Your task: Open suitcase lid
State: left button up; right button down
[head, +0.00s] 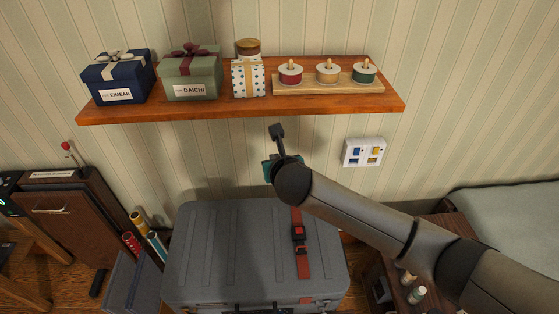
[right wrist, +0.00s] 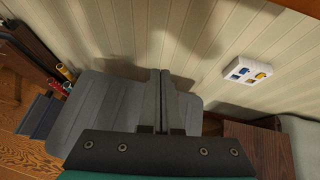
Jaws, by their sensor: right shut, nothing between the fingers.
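The grey suitcase (head: 235,245) stands below the wall shelf, and its ribbed lid is down. A red strap with a dark buckle (head: 299,233) lies across the lid's right part. Latches show at its front edge, partly cut off by the frame. My right gripper (head: 277,131) is above the back of the suitcase, near the wall, and touches nothing that I can see. In the right wrist view its fingers (right wrist: 164,80) are together and empty, with the suitcase lid (right wrist: 97,103) beyond them. My left gripper is not in view.
A switch panel (head: 364,152) is on the wall. A brown cabinet (head: 65,210) and rolled tubes stand left, a wooden side table (head: 449,236) and bed (head: 510,215) right.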

jog(key=shift+v, duration=2.75)
